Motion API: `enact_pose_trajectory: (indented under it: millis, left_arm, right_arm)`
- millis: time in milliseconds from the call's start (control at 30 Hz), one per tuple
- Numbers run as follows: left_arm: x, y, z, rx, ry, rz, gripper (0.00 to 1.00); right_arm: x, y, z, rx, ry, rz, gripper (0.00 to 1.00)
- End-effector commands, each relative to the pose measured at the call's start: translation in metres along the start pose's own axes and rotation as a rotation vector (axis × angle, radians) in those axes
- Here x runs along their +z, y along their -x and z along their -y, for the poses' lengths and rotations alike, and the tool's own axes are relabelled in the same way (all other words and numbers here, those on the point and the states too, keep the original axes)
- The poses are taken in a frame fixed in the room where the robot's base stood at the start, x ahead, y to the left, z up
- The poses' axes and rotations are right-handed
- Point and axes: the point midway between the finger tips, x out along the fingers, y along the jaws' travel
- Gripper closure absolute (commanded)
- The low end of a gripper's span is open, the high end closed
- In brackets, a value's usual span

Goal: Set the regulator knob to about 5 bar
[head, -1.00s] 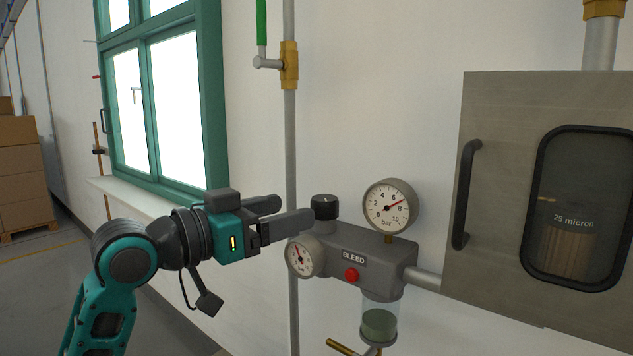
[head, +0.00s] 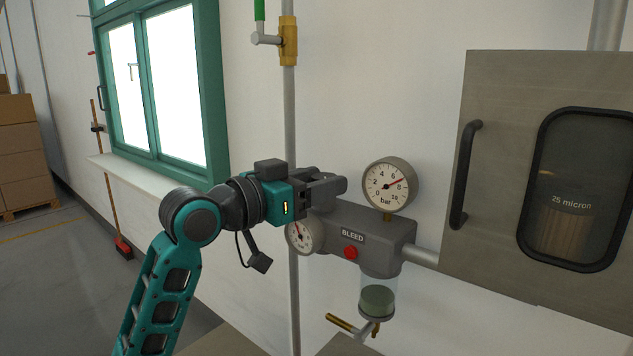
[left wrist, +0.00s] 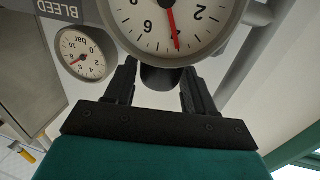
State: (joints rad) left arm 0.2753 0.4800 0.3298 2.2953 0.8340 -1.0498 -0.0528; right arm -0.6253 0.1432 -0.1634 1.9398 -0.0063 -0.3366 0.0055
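The regulator knob shows in the left wrist view as a dark cylinder (left wrist: 162,79) under the rim of the near gauge; in the head view my gripper hides it. My left gripper (head: 335,186) reaches in from the left on top of the grey regulator body (head: 340,218). My right gripper is not in view.
A red button (head: 350,253) beside the BLEED label, a clear bowl (head: 378,297) and a brass-handled valve (head: 342,323) are close by. A filter cabinet (head: 490,200) stands at right.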

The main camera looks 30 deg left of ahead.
Motion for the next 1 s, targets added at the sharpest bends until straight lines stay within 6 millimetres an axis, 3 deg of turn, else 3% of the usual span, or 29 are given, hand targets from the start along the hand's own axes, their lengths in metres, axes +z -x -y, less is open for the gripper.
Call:
enact_pose_trajectory:
  millis: [400, 667, 1000]
  left_arm:
    - [0.0, 0.0, 0.0, 0.0, 0.0, 0.0, 0.85]
    - [0.001, 0.0, 0.001, 0.029, -0.003, 0.002, 0.85]
    - [0.004, 0.0, 0.006, 0.215, -0.003, 0.003, 0.85]
  right_arm:
    - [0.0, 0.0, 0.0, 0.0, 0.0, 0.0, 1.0]
    - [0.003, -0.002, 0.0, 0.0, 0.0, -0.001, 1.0]
    - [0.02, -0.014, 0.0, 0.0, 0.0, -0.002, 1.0]
